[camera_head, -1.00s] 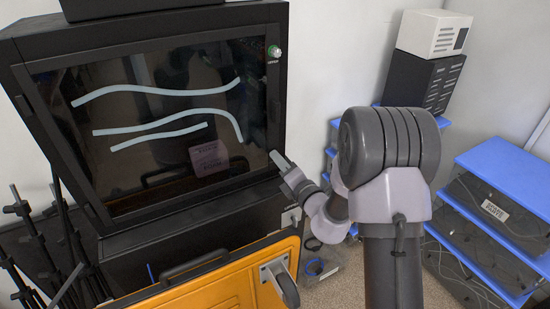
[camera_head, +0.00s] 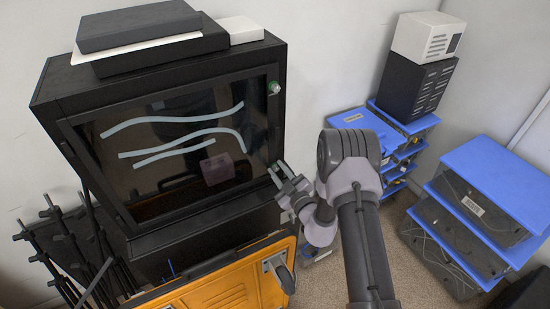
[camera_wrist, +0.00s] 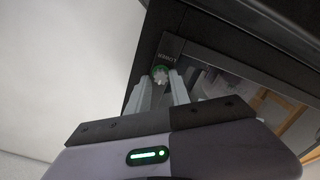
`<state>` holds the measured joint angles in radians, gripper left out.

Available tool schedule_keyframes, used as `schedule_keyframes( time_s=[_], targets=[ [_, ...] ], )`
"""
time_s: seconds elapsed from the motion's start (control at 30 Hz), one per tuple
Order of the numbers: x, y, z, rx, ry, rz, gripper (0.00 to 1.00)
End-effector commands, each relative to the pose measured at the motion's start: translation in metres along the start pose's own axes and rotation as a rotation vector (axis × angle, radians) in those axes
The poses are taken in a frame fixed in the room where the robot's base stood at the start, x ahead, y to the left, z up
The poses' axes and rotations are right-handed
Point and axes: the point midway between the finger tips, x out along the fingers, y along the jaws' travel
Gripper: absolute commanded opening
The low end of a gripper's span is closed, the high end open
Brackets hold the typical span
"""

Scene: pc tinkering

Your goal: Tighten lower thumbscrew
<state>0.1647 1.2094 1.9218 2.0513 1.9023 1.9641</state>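The lower thumbscrew (camera_wrist: 160,73) is a small green-rimmed knob with a pale centre, under a label that reads LOWER, in the wrist view. My gripper (camera_wrist: 159,80) is open, with its two grey fingertips to either side of the knob. I cannot tell whether they touch it. In the head view, my gripper (camera_head: 279,168) is at the lower right corner of the black PC case (camera_head: 265,155), and the lower thumbscrew is hidden there. Another green thumbscrew (camera_head: 274,88) shows at the upper right of the dark glass panel (camera_head: 190,140).
Black stands (camera_head: 60,245) are at the left. Blue-topped shelving (camera_head: 500,185) is at the right. Grey floor (camera_head: 395,250) lies between.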

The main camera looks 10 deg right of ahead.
Motion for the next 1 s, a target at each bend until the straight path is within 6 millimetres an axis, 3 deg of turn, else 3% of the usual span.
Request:
schedule_keyframes(
  time_s=[0.33,0.7,1.0],
  targets=[
    [-0.003,-0.003,0.004,-0.003,-0.003,-0.002,0.35],
    [-0.057,-0.003,0.005,-0.004,-0.004,-0.001,0.35],
    [-0.061,-0.003,0.004,-0.005,-0.003,-0.002,0.35]
  ],
)
